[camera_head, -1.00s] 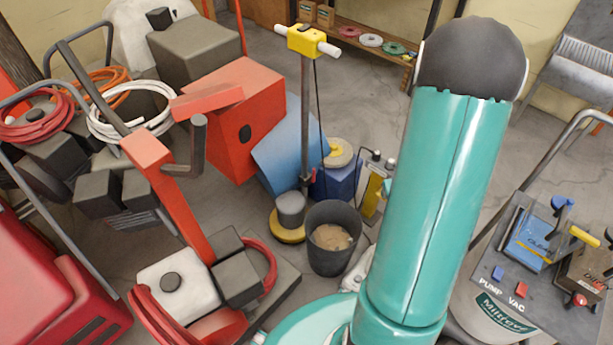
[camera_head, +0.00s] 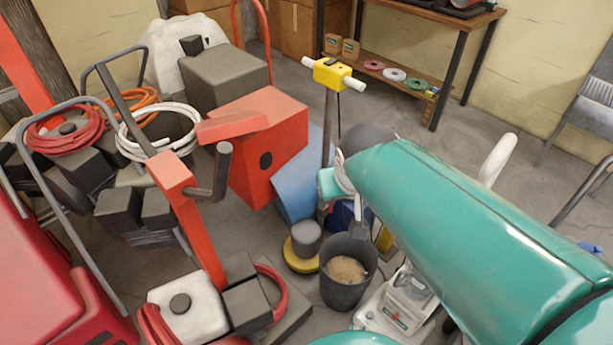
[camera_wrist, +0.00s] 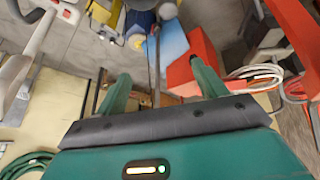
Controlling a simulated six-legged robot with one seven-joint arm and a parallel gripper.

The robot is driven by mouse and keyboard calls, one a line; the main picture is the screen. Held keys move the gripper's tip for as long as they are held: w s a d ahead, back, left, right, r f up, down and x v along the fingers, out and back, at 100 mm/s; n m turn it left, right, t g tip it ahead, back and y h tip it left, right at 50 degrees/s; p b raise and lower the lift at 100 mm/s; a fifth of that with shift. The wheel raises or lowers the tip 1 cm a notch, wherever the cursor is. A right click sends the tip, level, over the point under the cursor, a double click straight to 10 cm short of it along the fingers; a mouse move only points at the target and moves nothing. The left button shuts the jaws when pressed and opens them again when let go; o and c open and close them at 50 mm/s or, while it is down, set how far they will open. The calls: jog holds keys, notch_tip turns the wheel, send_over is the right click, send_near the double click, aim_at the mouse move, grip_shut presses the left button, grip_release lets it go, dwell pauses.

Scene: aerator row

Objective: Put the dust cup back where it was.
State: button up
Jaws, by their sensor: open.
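My gripper (camera_wrist: 160,72) shows in the wrist view with its two teal fingers spread wide and nothing between them. In the head view my arm hides most of it. I cannot pick out the dust cup with certainty. A pale machine (camera_head: 395,308) with a clear, labelled part (camera_head: 408,298) stands on the floor right of the grey bin, partly behind my arm; I cannot tell whether that part is the cup. A white handle (camera_head: 497,158) rises behind my arm, and a similar white handle (camera_wrist: 42,32) is at the left of the wrist view.
The grey bin (camera_head: 348,286) holds brown debris. A yellow-headed pole (camera_head: 330,120) rises beside a red box (camera_head: 262,150) and blue panel (camera_head: 296,185). Red carts and coiled hoses crowd the left. A shelf (camera_head: 400,85) stands at the back, with clear floor before it.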

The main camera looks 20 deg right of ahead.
jog(key=s+a+r+n+y, duration=0.1)
jog(key=s+a+r, duration=0.2)
jog(key=s+a, duration=0.2)
jog(key=shift+s+a+y, duration=0.35)
jog(key=shift+a+y, duration=0.05)
jog(key=shift+a, duration=0.5)
jog(key=shift+c, duration=0.4)
